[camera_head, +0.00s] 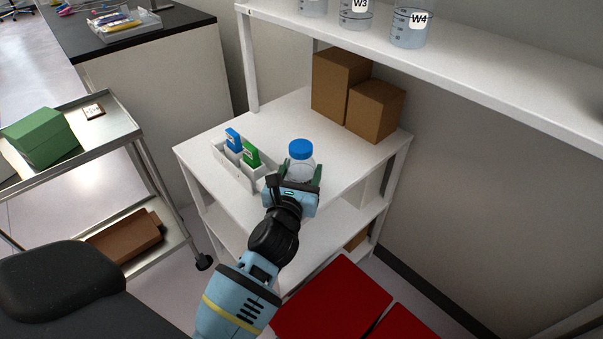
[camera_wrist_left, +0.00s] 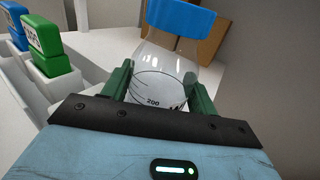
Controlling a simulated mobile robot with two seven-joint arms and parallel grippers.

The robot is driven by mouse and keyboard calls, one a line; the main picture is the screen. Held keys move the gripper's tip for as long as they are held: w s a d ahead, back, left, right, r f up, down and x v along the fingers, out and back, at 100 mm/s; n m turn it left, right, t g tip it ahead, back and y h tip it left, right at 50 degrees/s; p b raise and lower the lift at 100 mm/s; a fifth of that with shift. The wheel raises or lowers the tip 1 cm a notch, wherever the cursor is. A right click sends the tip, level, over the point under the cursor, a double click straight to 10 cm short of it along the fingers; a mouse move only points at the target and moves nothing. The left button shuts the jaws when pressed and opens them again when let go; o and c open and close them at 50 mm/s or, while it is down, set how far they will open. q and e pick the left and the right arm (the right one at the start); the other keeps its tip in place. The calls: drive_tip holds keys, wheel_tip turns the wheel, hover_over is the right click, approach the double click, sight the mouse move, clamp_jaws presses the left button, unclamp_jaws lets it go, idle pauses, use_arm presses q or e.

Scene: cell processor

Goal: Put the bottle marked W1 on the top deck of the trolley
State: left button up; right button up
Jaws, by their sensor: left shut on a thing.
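A clear bottle with a blue cap (camera_head: 301,149) is at the middle shelf of the white rack. Its W1 mark cannot be read; the left wrist view shows the same bottle (camera_wrist_left: 160,84) with a "200" scale line. My left gripper (camera_head: 292,183) is shut on its body, one green finger on each side. The bottle is upright in the head view; I cannot tell whether its base touches the shelf. The trolley (camera_head: 140,130) stands at the left, its metal top deck holding a green box (camera_head: 38,137) and a small card-like item (camera_head: 93,111). My right gripper is not in view.
A white holder (camera_head: 235,170) with blue and green items sits close left of the bottle. Brown boxes (camera_head: 375,108) stand behind it. Bottles marked W3 (camera_head: 357,14) and W4 (camera_head: 411,30) are on the upper shelf. The trolley's lower deck holds a brown box (camera_head: 125,238).

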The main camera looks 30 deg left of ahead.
use_arm(q)
drive_tip(key=o, duration=1.4)
